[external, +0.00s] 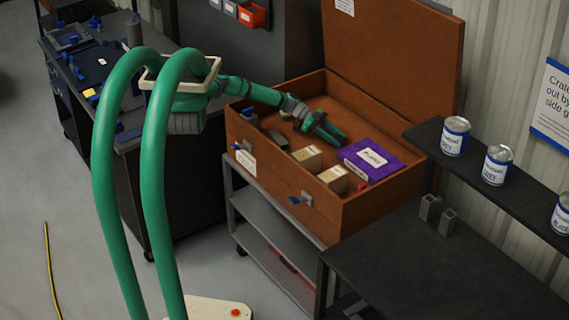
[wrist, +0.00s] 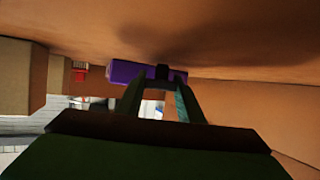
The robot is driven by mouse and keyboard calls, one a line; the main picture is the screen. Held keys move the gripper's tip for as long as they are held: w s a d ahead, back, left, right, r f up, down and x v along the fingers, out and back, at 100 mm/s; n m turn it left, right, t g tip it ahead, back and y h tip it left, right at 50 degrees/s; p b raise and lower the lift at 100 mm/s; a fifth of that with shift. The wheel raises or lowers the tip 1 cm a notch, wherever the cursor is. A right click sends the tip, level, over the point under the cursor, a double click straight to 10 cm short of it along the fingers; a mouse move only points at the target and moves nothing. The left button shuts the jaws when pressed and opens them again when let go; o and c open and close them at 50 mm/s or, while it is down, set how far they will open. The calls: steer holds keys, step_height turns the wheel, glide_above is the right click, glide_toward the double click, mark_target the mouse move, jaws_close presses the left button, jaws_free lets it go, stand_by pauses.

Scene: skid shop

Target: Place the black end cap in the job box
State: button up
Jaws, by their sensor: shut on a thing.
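The job box (external: 252,168) is a large orange-brown chest with its lid (external: 395,50) raised, standing on a grey cart. My gripper (external: 336,135) reaches over the near-left wall into the open box, with its fingers low over the floor, behind the cartons. In the wrist view my gripper (wrist: 162,86) is shut on a small black piece at the fingertips, the black end cap (wrist: 163,71). A purple box lies behind the cap in that view. The cap cannot be made out in the external view. Whether it touches the box floor is unclear.
Inside the job box are a purple box (external: 372,152), two tan cartons (external: 307,157) and a dark item (external: 278,139). Bare floor shows around my gripper. A shelf with cans (external: 455,136) and a dark bench (external: 420,260) stand at right. A cluttered bench (external: 95,80) is at left.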

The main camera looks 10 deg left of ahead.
steer(key=shift+f, duration=0.3)
steer(key=o, duration=1.1)
steer(key=shift+r, duration=0.15)
steer(key=shift+a+r, duration=0.1)
steer(key=shift+r, duration=0.15)
steer(key=v, duration=1.1)
steer(key=shift+w+a, duration=0.2)
steer(key=shift+a, duration=0.15)
